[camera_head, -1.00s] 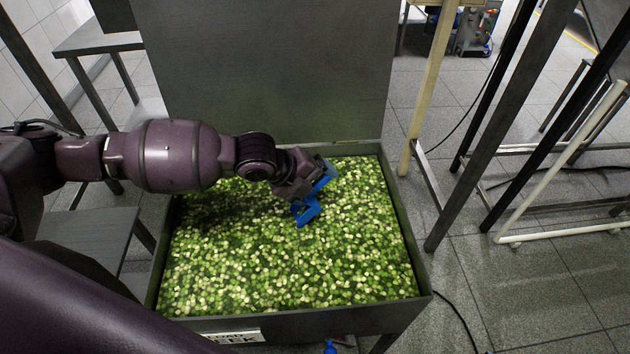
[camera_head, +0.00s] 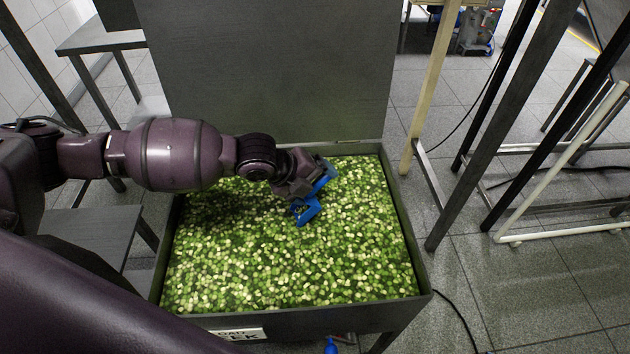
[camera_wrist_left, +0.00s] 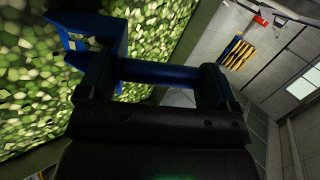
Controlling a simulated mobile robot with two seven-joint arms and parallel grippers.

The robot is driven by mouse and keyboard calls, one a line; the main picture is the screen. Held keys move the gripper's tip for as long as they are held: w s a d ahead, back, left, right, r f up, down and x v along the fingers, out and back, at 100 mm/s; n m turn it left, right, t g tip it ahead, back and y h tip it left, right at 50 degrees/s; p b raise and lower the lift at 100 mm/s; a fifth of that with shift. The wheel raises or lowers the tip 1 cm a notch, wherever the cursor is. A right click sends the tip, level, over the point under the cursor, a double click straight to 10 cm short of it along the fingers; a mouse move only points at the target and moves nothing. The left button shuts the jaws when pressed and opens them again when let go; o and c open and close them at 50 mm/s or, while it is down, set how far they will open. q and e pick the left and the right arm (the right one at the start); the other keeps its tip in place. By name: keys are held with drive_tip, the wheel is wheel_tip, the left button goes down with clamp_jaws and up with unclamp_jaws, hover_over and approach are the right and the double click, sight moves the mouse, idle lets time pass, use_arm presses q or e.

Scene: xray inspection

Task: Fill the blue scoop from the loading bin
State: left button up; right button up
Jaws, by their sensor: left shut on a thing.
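The loading bin (camera_head: 424,268) is a grey metal box filled with green and pale chopped pieces. The blue scoop (camera_head: 306,211) is at the far middle of the bin, at the surface of the pieces. My left gripper (camera_head: 312,186) is over the far part of the bin and is shut on the scoop's handle. In the left wrist view, the blue scoop (camera_wrist_left: 98,32) is tilted over the pieces, and its handle crosses between the fingers of my left gripper (camera_wrist_left: 155,85). How much the scoop holds is too small to tell. My right gripper is not in view.
A tall grey panel (camera_head: 265,70) rises behind the bin. A grey side table (camera_head: 85,232) stands left of it. A cream post (camera_head: 432,85) and dark slanted metal legs (camera_head: 490,125) stand to the right. The tiled floor (camera_head: 530,280) at front right is mostly clear.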

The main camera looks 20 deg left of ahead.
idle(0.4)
use_arm(q)
drive_tip(key=shift+s+a+f, duration=0.1)
idle(0.4)
drive_tip(key=shift+p, duration=0.4)
drive_tip(key=shift+s+a, duration=0.1)
drive_tip(key=shift+s, duration=0.05)
idle(0.4)
idle(0.3)
